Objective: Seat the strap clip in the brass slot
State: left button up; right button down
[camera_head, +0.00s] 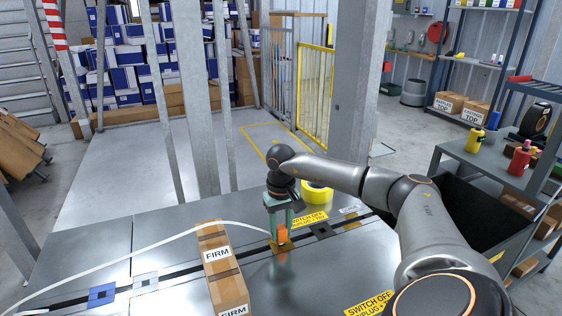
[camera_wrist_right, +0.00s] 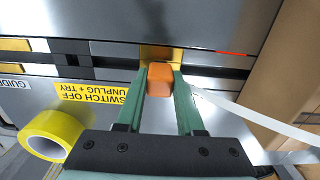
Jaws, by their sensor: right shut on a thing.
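The orange strap clip (camera_head: 282,235) is held between the fingertips of my right gripper (camera_head: 281,222), which points down at the table. The clip also shows between the green fingers in the right wrist view (camera_wrist_right: 160,78). The brass slot (camera_head: 281,247) lies in the dark groove directly beneath the clip. In the right wrist view the brass slot (camera_wrist_right: 160,52) shows just past the clip, which partly covers it. I cannot tell whether the clip touches the slot. A white strap (camera_head: 150,244) runs from the clip over a cardboard box to the lower left. My left gripper is not in view.
The taped cardboard box (camera_head: 222,268) marked FIRM stands left of the gripper. A blue slot (camera_head: 102,295), a pale slot (camera_head: 146,281) and a dark slot (camera_head: 320,230) lie along the groove. A yellow tape roll (camera_head: 317,192) is behind the gripper.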

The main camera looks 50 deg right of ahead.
aim_at(281, 227)
jog(key=shift+p, duration=0.35)
dwell(0.7)
jog(key=shift+f+b, duration=0.3)
jog(key=shift+f, duration=0.2)
dwell(0.4)
jog(key=shift+c, duration=2.2)
grip_release()
jog(key=shift+r, duration=0.35)
notch_tip(281, 227, up, 12)
jog(key=p, duration=0.2)
